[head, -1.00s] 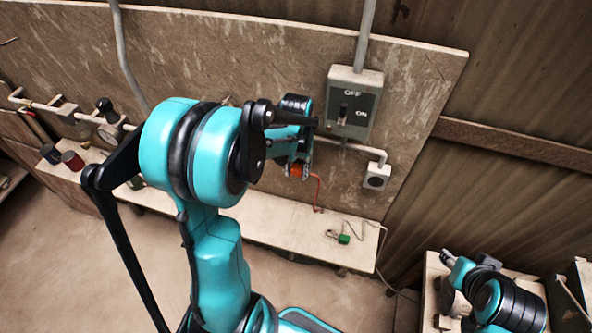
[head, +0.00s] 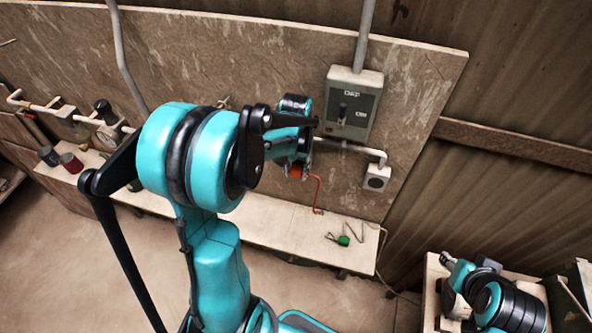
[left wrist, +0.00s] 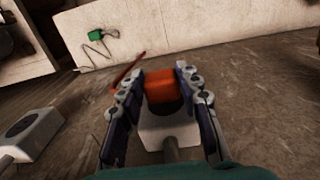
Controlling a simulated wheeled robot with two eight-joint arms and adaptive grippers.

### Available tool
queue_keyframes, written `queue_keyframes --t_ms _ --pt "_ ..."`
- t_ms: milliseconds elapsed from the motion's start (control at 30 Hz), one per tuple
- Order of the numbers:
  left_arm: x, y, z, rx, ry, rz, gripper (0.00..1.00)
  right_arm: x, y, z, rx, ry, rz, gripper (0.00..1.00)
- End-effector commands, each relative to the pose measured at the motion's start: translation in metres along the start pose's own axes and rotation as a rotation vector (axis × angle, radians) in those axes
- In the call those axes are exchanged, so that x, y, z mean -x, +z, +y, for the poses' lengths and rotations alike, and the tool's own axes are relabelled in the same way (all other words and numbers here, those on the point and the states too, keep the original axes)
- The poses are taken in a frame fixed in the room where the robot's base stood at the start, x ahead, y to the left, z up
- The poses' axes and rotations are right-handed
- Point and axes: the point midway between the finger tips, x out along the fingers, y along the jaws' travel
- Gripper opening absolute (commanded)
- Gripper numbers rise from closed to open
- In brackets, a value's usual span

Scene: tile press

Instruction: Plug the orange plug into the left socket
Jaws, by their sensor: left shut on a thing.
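The orange plug (head: 296,172) is held between the fingers of my left gripper (head: 298,168), close to the wall panel. In the left wrist view the plug (left wrist: 160,86) sits between both fingers of the left gripper (left wrist: 158,92). A pale socket box (left wrist: 165,136) with a dark round recess lies behind the plug, which partly covers the recess. I cannot tell whether they touch. My arm and gripper hide this left socket in the head view. The right socket (head: 376,178) is free, and also shows in the left wrist view (left wrist: 28,135). My right gripper (head: 449,264) is small at lower right.
A grey switch box (head: 352,104) with a lever is on the panel above the sockets. A green plug (head: 343,240) with its cord lies on the narrow shelf (head: 270,228). Pipes and a gauge (head: 108,137) are at the left.

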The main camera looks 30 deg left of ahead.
Motion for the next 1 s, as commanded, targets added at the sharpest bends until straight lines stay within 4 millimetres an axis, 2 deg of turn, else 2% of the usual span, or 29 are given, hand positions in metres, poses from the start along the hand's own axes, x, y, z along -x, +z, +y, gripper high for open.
queue_keyframes --t_ms 1000 --pt "-0.0001 -0.0070 0.0000 0.000 0.000 0.000 0.05 -0.0041 0.0030 0.0000 0.000 0.000 0.000 0.40"
